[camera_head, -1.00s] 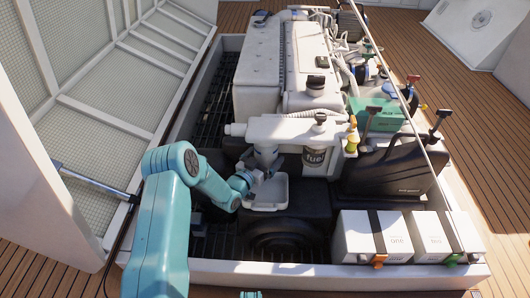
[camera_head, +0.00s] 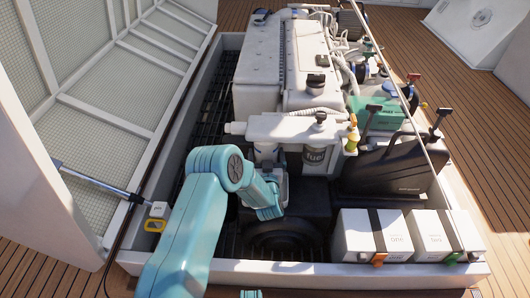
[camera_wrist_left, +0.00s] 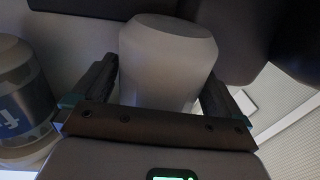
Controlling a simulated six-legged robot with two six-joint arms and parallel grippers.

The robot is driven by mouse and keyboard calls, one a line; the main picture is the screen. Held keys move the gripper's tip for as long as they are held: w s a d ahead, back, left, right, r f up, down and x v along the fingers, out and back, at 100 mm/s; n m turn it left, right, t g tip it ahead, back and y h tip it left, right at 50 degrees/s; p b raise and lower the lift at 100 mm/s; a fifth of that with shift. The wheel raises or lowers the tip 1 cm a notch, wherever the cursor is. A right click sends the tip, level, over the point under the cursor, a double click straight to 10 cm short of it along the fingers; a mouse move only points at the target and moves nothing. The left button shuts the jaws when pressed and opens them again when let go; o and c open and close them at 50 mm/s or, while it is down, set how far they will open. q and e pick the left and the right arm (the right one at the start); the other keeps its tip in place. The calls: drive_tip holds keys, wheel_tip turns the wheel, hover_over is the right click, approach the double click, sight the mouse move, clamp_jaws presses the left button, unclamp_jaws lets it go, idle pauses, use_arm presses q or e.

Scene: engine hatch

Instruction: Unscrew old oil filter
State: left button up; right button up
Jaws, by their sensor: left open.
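The old oil filter is a pale, rounded canister (camera_wrist_left: 168,50) in the left wrist view. It stands between the fingers of my left gripper (camera_wrist_left: 158,78), which are apart, with a gap visible on the right side. In the head view the filter (camera_head: 266,155) hangs under the white pipe housing, and its lower part is hidden by my left gripper (camera_head: 276,182). My left arm reaches in from the lower left with its wrist below the filter.
The fuel filter (camera_head: 315,158) hangs close to the right, and its blue-banded body (camera_wrist_left: 22,100) shows in the left wrist view. A black jug (camera_head: 390,168) and white boxes (camera_head: 372,235) stand further right.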

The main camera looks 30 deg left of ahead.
use_arm(q)
drive_tip(key=c, duration=1.1)
drive_tip(key=shift+s+a+m+t+h, duration=0.1)
drive_tip(key=shift+a+m+t+h, duration=0.05)
drive_tip(key=shift+m+t+h, duration=0.85)
drive_tip(key=shift+m+h, duration=0.3)
drive_tip(key=shift+h, duration=0.4)
drive_tip(key=shift+a+m+t+h, duration=0.1)
drive_tip(key=shift+m+t+h, duration=0.2)
drive_tip(key=shift+m+h, duration=0.35)
drive_tip(key=shift+m+t+h, duration=0.4)
drive_tip(key=shift+m+h, duration=0.35)
drive_tip(key=shift+h, duration=0.7)
